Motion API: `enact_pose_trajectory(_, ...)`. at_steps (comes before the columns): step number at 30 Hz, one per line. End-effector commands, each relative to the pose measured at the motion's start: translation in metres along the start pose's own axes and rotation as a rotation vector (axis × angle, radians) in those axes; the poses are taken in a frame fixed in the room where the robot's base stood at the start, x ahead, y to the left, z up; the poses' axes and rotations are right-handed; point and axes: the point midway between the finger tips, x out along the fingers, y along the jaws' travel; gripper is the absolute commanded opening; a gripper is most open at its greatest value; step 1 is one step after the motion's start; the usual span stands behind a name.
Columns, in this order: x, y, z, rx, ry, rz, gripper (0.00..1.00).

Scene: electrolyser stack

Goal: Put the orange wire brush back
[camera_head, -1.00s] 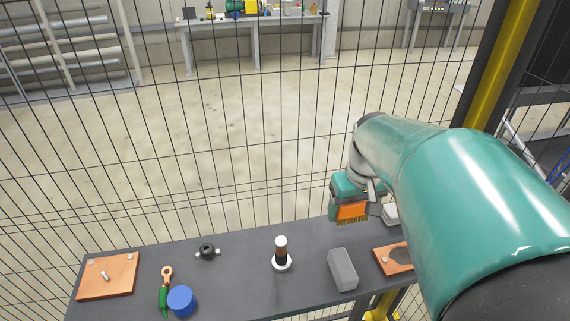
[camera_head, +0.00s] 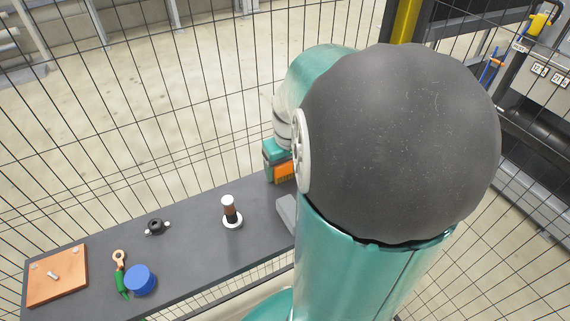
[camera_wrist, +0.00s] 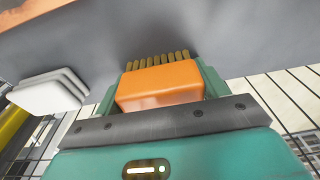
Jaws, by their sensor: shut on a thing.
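The orange wire brush (camera_wrist: 160,82) is clamped between the fingers of my gripper (camera_wrist: 155,88) in the wrist view. Its brass-coloured bristles (camera_wrist: 158,58) point away from the palm, toward the dark grey bench top (camera_wrist: 215,30). In the head view the brush (camera_head: 285,171) shows as an orange patch over the right part of the bench, beside my teal gripper (camera_head: 276,160). My arm hides the bench's right end there. I cannot tell how high the brush is above the bench.
On the bench stand a black-and-white post (camera_head: 230,212), a grey block (camera_head: 287,215), a black knob piece (camera_head: 156,227), a blue cap (camera_head: 140,280), a green-handled lug (camera_head: 121,275) and a copper plate (camera_head: 57,275). A white block (camera_wrist: 48,92) is left of the brush. Wire mesh fencing stands behind.

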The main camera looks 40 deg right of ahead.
Motion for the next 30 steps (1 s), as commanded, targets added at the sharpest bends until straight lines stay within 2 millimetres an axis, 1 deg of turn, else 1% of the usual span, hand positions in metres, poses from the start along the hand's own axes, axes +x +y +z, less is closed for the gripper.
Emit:
enact_pose_trajectory(1,0.000,0.000,0.000,0.000,0.000,0.000,0.78)
enact_pose_trajectory(2,0.000,0.000,0.000,0.000,0.000,0.000,0.84)
enact_pose_trajectory(3,0.000,0.000,0.000,0.000,0.000,0.000,0.92)
enact_pose_trajectory(4,0.000,0.000,0.000,0.000,0.000,0.000,0.94)
enact_pose_trajectory(12,-0.001,0.000,0.000,0.000,0.000,0.000,0.94)
enact_pose_trajectory(16,-0.009,0.000,-0.001,-0.001,0.002,0.000,0.94)
enact_pose_trajectory(20,-0.030,0.000,-0.001,-0.001,0.006,0.002,0.94)
enact_pose_trajectory(27,-0.083,0.000,-0.001,-0.001,0.005,0.001,0.94)
enact_pose_trajectory(30,-0.101,0.000,-0.001,-0.001,0.005,0.001,0.94)
